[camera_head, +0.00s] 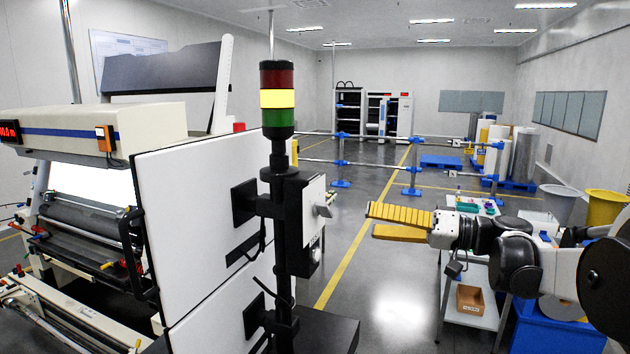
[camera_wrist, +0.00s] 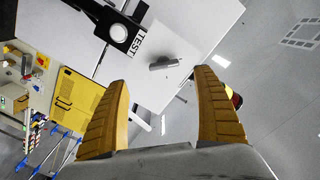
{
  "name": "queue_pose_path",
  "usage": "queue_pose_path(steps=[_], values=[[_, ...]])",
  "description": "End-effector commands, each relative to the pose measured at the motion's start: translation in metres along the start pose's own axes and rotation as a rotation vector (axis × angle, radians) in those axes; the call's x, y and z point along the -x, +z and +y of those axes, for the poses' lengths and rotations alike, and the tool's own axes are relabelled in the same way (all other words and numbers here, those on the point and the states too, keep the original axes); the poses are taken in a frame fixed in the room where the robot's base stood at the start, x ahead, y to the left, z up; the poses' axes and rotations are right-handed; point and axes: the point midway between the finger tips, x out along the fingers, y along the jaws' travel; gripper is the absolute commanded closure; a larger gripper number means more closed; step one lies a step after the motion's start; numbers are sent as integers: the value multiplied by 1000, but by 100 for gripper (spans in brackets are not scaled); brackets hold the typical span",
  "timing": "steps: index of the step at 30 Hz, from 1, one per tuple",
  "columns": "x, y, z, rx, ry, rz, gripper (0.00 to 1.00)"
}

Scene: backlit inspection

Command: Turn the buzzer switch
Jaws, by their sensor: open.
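A white box (camera_head: 313,211) is fixed to the black post below the signal light. A grey switch handle (camera_head: 323,206) sticks out of its right side. In the wrist view the grey handle (camera_wrist: 165,63) stands on the white plate (camera_wrist: 150,85), beside a "TEST" label (camera_wrist: 141,40). My gripper (camera_head: 373,221) is to the right of the handle, with a clear gap. Its two yellow ridged fingers are apart and hold nothing. In the wrist view my gripper (camera_wrist: 162,78) has the handle beyond and between the fingertips. I cannot tell which device the handle belongs to.
The signal light (camera_head: 277,98) has red, lit yellow and green sections. A black unit with a round white part (camera_wrist: 118,33) is beside the label. A large white panel (camera_head: 190,215) stands left of the post. The floor aisle behind is open. A trolley (camera_head: 470,300) stands right.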

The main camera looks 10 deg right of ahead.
Motion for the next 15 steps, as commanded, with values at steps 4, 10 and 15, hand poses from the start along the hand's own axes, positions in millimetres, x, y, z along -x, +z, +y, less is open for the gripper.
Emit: queue_pose_path(steps=[4, 10, 15], values=[[-5, -7, -3, 9, -13, 10, 21], [-41, -7, -4, 8, -14, 7, 21], [-74, -7, -4, 7, -13, 7, 21]])
